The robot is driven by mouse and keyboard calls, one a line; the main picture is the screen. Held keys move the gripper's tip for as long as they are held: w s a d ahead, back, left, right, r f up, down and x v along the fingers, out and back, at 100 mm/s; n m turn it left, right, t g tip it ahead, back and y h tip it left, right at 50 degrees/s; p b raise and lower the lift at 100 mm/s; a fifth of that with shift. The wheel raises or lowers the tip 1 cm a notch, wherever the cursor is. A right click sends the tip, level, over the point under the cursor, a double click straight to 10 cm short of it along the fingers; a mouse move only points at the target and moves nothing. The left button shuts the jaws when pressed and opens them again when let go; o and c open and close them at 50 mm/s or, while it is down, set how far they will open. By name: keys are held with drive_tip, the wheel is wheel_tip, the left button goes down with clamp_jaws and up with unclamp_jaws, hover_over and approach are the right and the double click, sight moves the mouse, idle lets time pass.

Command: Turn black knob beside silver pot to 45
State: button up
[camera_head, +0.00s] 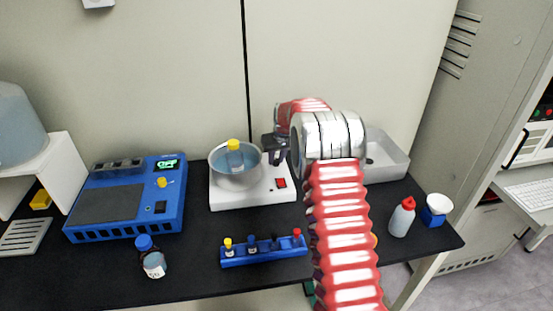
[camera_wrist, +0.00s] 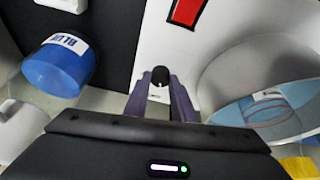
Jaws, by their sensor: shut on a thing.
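The silver pot (camera_head: 240,178) sits on a white base (camera_head: 228,201) with a red switch (camera_head: 281,183). It holds bluish liquid and a bottle with a yellow cap (camera_head: 233,144). In the wrist view the pot (camera_wrist: 225,72) is at the right. The black knob (camera_wrist: 160,76) shows at the tips of my gripper (camera_wrist: 160,90), on the white base beside the pot. The two fingers are shut on the knob. In the head view my gripper (camera_head: 274,150) is at the pot's right side, above the base. The knob is hidden there, and I cannot read its angle.
A blue device (camera_head: 128,195) with a lit display stands at the left. A blue rack (camera_head: 262,252) of vials and a blue-capped bottle (camera_head: 151,262) are in front. A white basin (camera_head: 388,160) is behind my arm. A red-capped bottle (camera_head: 402,217) stands at the right.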

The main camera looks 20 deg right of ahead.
drive_tip(key=m+h, duration=0.1)
drive_tip(key=m, duration=0.3)
drive_tip(key=shift+a, duration=0.2)
drive_tip(key=m+g+h, duration=0.1)
drive_tip(key=m, duration=0.2)
drive_tip(key=shift+w+h, duration=0.1)
drive_tip(key=shift+h, duration=0.2)
drive_tip(key=m+g+h, duration=0.1)
drive_tip(key=m, duration=0.3)
drive_tip(key=shift+w+a, duration=0.1)
drive_tip(key=shift+m+g, duration=0.6)
drive_tip(key=shift+m, duration=1.2)
drive_tip(key=shift+a, duration=0.1)
drive_tip(key=o, duration=1.1)
drive_tip(key=shift+c, duration=0.2)
drive_tip(key=shift+r, duration=0.1)
